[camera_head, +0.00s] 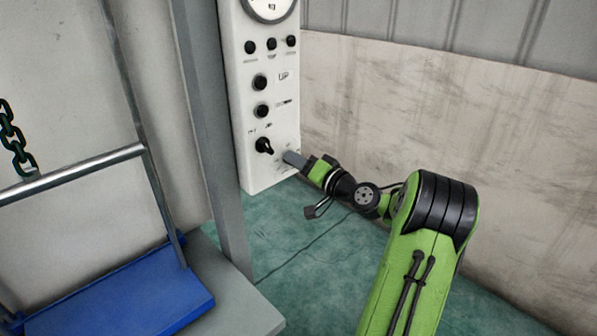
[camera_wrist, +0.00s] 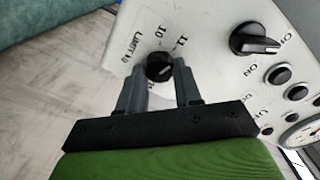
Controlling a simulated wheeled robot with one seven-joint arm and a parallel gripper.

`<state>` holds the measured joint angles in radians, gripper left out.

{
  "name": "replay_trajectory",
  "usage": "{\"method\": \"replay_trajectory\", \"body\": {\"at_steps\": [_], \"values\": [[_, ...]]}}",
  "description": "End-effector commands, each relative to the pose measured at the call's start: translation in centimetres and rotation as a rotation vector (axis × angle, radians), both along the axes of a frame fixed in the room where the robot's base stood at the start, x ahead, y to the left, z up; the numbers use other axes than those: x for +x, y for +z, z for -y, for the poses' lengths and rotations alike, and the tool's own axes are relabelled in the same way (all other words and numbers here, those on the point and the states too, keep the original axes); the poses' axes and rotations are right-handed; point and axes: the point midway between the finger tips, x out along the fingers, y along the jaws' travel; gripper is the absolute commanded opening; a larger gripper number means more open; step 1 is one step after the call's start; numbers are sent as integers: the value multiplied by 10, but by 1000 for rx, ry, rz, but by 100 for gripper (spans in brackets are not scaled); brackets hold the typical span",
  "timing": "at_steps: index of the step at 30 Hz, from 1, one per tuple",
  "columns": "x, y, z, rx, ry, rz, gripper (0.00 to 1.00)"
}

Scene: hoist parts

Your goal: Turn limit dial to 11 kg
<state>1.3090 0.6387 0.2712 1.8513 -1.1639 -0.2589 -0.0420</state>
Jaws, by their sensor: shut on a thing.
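The limit dial (camera_wrist: 159,66) is a small round black knob on the white control panel (camera_wrist: 205,50), seen in the wrist view. Printed text reading LIMIT and the numbers 10 and 11 stand around it. A short pale mark shows on the knob, but I cannot tell which number it points to. My gripper (camera_wrist: 159,75) is shut on the dial, with one grey finger on each side of it. In the head view my gripper (camera_head: 291,158) reaches the lower right of the panel (camera_head: 240,120) and hides the dial.
A larger black rotary switch (camera_wrist: 255,40) with ON and OFF labels sits close beside the dial. Several black buttons (camera_head: 260,82) and a round gauge (camera_head: 270,6) are higher up the panel. A grey post (camera_head: 213,120) and a blue platform (camera_head: 120,298) stand to the left.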

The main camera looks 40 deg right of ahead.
Motion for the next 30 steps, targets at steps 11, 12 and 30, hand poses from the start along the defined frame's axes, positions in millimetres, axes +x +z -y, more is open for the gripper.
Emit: {"method": "replay_trajectory", "body": {"at_steps": [11, 12, 30], "values": [[0, -3, 0, -151, 1, -3, 3], [0, -2, 0, -159, 1, -3, 3], [0, -2, 0, -174, 2, -3, 47]]}}
